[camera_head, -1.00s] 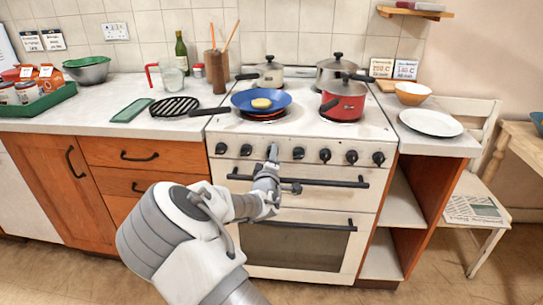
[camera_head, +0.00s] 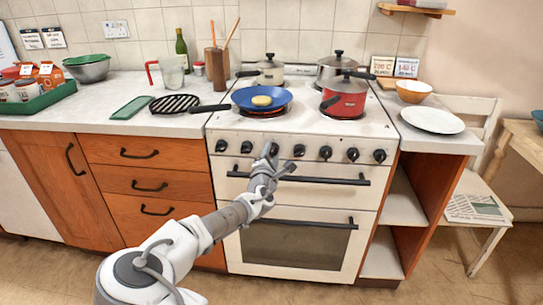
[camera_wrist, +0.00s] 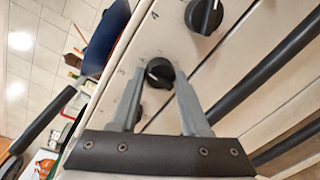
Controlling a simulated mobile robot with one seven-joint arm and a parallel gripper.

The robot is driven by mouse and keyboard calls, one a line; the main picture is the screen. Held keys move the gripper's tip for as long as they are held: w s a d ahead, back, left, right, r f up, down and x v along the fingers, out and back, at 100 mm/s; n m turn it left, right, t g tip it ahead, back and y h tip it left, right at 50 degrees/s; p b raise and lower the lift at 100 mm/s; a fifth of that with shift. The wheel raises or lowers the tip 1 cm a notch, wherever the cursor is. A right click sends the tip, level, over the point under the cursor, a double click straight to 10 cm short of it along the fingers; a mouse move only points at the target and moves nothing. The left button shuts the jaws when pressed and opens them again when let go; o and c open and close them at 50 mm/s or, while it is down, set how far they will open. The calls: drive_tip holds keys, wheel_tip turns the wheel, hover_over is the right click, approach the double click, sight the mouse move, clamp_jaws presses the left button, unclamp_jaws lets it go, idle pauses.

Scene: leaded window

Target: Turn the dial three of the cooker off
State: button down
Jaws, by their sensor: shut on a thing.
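The white cooker (camera_head: 300,208) has a row of several black dials along its front panel. My gripper (camera_head: 269,150) is at the third dial from the left and mostly hides it in the head view. In the wrist view, dial three (camera_wrist: 160,72) sits between the fingertips of my gripper (camera_wrist: 158,78), which is shut on it. The dial's exact pointer angle is hard to read. The dial marked 4 (camera_wrist: 204,15) is just beyond, and another dial is partly hidden behind a finger.
A blue frying pan (camera_head: 262,99) with food in it sits over a glowing red burner. A red pot (camera_head: 344,100) and two other pots stand on the hob. The black upper oven handle (camera_head: 330,181) runs just below the dials, close to my gripper.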

drive_tip(key=shift+n, duration=0.5)
drive_tip(key=shift+c, duration=2)
unclamp_jaws()
drive_tip(key=shift+s, duration=0.1)
drive_tip(key=s+a+r+p, duration=0.1)
drive_tip(key=s+p, duration=0.2)
drive_tip(key=s, duration=1.4)
drive_tip(key=shift+s, duration=0.1)
